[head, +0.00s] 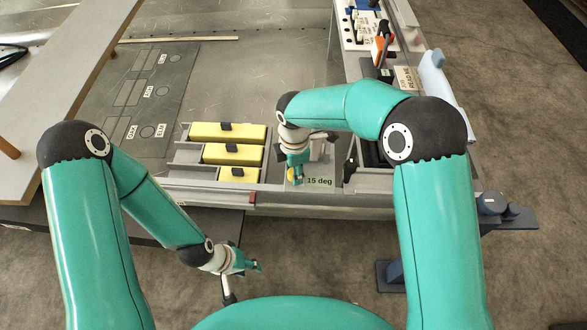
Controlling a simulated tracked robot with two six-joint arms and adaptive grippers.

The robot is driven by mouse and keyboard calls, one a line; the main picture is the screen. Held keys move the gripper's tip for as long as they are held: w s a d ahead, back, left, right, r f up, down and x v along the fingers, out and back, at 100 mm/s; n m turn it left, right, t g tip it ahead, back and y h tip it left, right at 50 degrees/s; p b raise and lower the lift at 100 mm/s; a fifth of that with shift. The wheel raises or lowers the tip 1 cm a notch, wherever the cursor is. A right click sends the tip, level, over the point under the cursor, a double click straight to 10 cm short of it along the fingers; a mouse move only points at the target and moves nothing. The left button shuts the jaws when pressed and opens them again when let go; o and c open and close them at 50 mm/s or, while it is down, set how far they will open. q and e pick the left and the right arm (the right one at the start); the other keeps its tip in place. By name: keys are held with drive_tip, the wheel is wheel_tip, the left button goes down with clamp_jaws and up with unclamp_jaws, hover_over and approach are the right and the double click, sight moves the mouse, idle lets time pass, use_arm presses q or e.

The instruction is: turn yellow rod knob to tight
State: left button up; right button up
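I cannot make out a yellow rod knob for certain in the head view. My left gripper (254,265) hangs in front of the bench's near edge, over the floor, away from the bench items. Both grippers are too small in view to tell whether their fingers are open or shut.
Several yellow blocks with black tops, one of them at the back (245,133), sit in a grey tray (182,155) left of my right gripper. A dark labelled mat (180,75) lies further left. A rack with an orange-and-black tool (381,45) stands at right. Bare metal lies behind the tray.

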drive_tip(key=c, duration=0.5)
drive_tip(key=shift+c, duration=0.2)
drive_tip(key=shift+m, duration=0.4)
drive_tip(key=m+b, duration=0.1)
drive_tip(key=m, duration=0.3)
drive_tip(key=m+b, duration=0.2)
drive_tip(key=m, duration=0.4)
drive_tip(key=shift+m, duration=0.4)
drive_tip(key=m+b, duration=0.1)
drive_tip(key=m, duration=0.5)
drive_tip(key=shift+w+b, duration=0.1)
drive_tip(key=shift+b, duration=0.2)
drive_tip(key=m+b, duration=0.1)
drive_tip(key=m, duration=0.5)
drive_tip(key=shift+r, duration=0.15)
